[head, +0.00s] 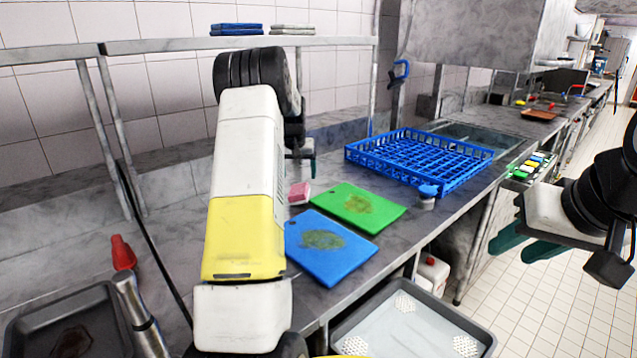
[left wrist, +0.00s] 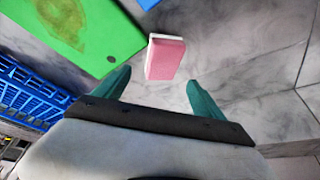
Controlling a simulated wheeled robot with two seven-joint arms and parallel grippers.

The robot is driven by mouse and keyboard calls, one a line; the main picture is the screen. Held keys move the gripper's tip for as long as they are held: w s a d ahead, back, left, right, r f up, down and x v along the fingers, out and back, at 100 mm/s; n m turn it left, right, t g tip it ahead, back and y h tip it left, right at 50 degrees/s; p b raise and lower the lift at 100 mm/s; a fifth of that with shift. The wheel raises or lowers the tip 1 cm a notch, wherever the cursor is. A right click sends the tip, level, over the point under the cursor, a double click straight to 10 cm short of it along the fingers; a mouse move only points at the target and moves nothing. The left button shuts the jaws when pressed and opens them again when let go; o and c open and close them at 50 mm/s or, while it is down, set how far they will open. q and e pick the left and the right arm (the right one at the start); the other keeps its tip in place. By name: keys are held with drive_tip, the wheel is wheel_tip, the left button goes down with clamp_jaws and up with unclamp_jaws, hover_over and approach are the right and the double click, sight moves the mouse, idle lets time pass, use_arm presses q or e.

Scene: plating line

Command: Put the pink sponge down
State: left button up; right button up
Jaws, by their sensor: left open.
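The pink sponge (head: 299,193), with a white layer on one side, rests on the grey counter beside the green cutting board (head: 357,204). My left gripper (head: 302,164) is above the sponge, partly hidden by my own arm. In the left wrist view the pink sponge (left wrist: 165,59) lies beyond the teal fingers, in line with the gap between them. The left fingers are apart and hold nothing. My right gripper (head: 515,251) is at the right, off the counter over the floor, with its teal fingers apart and empty.
A blue cutting board (head: 330,247) lies in front of the green one. A blue dish rack (head: 420,157) and a blue-capped container (head: 427,197) are to the right. A red bottle (head: 123,252) and a dark tray (head: 75,310) are at the left. A grey tray (head: 412,320) sits below the counter edge.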

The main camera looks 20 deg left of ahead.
use_arm(q)
drive_tip(key=s+d+r+m+t+h, duration=0.1)
drive_tip(key=s+d+r, duration=0.6)
drive_tip(key=s+r, duration=0.25)
drive_tip(key=s+d+r+h, duration=0.1)
drive_tip(key=s+d+r, duration=0.65)
drive_tip(key=s, duration=0.35)
drive_tip(key=s+d+f+m, duration=0.1)
drive_tip(key=s+d, duration=0.3)
drive_tip(key=s, duration=0.7)
drive_tip(key=s+d+f+m+h, duration=0.1)
drive_tip(key=s+d, duration=0.3)
drive_tip(key=s, duration=0.7)
drive_tip(key=shift+d+f+t, duration=0.15)
drive_tip(key=shift+f+t, duration=0.25)
